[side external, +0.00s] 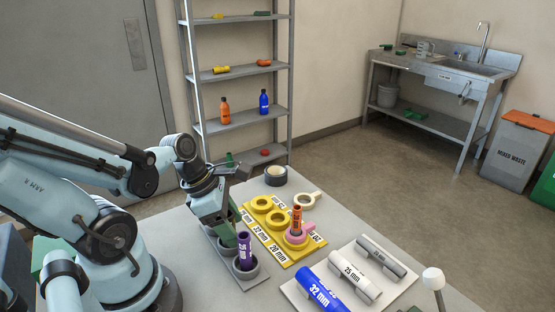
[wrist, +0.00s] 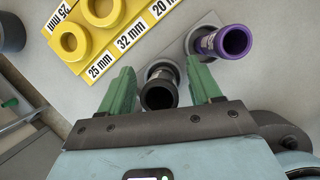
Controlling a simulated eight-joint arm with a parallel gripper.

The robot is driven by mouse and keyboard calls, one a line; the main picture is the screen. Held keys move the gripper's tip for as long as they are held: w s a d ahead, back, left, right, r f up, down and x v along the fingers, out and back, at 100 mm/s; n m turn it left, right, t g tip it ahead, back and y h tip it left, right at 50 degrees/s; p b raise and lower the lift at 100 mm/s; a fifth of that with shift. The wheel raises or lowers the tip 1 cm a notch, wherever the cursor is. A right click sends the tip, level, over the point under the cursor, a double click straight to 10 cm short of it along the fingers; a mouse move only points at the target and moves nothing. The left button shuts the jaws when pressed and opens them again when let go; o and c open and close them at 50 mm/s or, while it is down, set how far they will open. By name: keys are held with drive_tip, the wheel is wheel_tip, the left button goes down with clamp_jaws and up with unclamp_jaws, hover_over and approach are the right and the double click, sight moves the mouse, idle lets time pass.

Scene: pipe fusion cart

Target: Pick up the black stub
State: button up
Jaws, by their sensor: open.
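The black stub (wrist: 160,92) stands in a grey socket, its open end facing the wrist camera. My gripper (wrist: 160,70) is open, with one green finger on each side of the stub.
A purple stub (side external: 244,252) stands in the neighbouring socket, close to my right finger in the wrist view. A yellow rack (side external: 277,254) with rings lies beside the holder. An orange stub (side external: 296,220) stands in a pink ring. A white tray (side external: 372,306) holds pipes.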

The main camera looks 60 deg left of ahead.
drive_tip(key=c, duration=1)
drive_tip(key=shift+r, duration=0.2)
drive_tip(key=shift+r, duration=4.55)
drive_tip(key=shift+w+r, duration=0.25)
drive_tip(key=shift+r, duration=0.1)
drive_tip(key=shift+w+d+f+m+g+h, duration=0.15)
drive_tip(key=shift+w+m+g+h, duration=0.15)
drive_tip(key=shift+w+m, duration=1.2)
drive_tip(key=shift+w+a+f+m+g+h, duration=0.1)
drive_tip(key=shift+w+m+g+h, duration=0.3)
drive_tip(key=shift+w, duration=2.05)
drive_tip(key=shift+w+d+f+m+g+h, duration=0.1)
drive_tip(key=shift+w+f+m+h, duration=0.1)
drive_tip(key=shift+w+m, duration=1.35)
drive_tip(key=shift+w+n, duration=0.35)
drive_tip(key=shift+n, duration=0.1)
